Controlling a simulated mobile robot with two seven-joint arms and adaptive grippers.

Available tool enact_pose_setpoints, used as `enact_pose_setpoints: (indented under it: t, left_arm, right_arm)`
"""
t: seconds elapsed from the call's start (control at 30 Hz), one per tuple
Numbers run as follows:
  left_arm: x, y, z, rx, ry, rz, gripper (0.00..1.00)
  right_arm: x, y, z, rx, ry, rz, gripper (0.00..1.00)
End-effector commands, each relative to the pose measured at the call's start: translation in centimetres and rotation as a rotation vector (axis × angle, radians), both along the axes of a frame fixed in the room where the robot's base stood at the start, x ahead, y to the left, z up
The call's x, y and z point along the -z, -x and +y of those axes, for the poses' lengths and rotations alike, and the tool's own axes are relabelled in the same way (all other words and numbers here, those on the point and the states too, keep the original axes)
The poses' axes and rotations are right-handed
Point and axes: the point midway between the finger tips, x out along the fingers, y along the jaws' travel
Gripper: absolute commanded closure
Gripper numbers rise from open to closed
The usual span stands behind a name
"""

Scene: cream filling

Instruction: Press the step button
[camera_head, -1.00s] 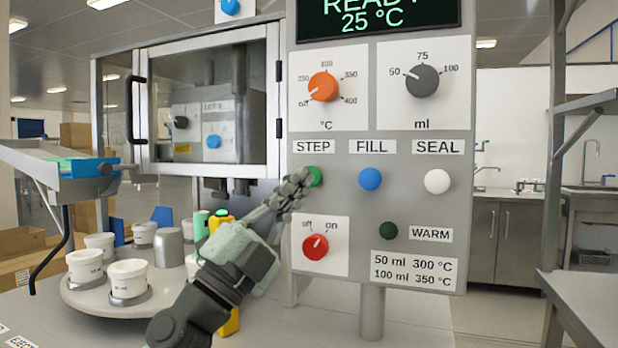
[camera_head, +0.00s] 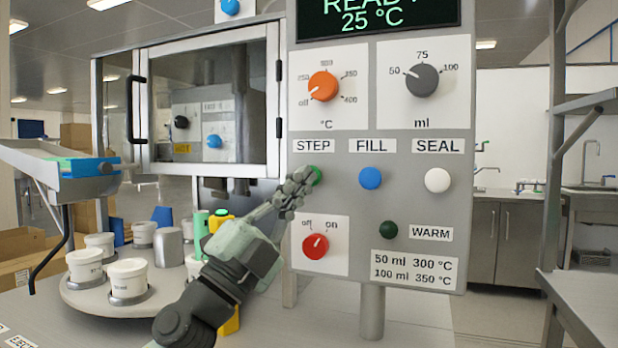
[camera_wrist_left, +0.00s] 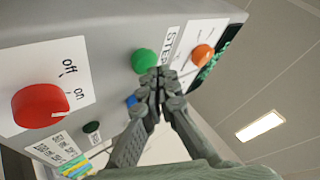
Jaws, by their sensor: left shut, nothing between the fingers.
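The green step button (camera_head: 317,176) sits under the STEP label (camera_head: 314,146) on the grey control panel (camera_head: 340,200). My left gripper (camera_head: 303,179) is shut and empty, with its fingertips over the left edge of the button in the head view. In the left wrist view the fingertips (camera_wrist_left: 157,76) are just beside the green button (camera_wrist_left: 144,61), partly overlapping its lower right edge. I cannot tell whether they touch it. My right gripper is not in view.
The panel also carries a blue FILL button (camera_head: 370,178), a white SEAL button (camera_head: 437,180), a red off/on knob (camera_head: 315,246), an orange knob (camera_head: 323,86) and a grey knob (camera_head: 422,81). A turntable (camera_head: 95,299) with white cups (camera_head: 128,278) stands at the lower left.

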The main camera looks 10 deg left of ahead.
Motion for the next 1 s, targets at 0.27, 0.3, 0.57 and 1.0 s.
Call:
enact_pose_setpoints:
  t: [0.27, 0.3, 0.57, 1.0]
  left_arm:
    - [0.00, -0.07, 0.00, 0.000, 0.000, 0.000, 1.00]
    - [0.00, -0.11, 0.00, 0.000, 0.000, 0.000, 1.00]
    - [-0.01, -0.42, -0.06, 0.000, 0.002, 0.000, 1.00]
    - [0.01, -0.96, -0.13, -0.002, 0.001, 0.000, 1.00]
  right_arm:
    - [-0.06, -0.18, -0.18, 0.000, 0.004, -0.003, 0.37]
    - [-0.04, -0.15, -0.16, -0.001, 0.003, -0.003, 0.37]
    - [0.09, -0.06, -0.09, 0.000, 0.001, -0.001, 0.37]
    - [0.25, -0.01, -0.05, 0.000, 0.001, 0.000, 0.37]
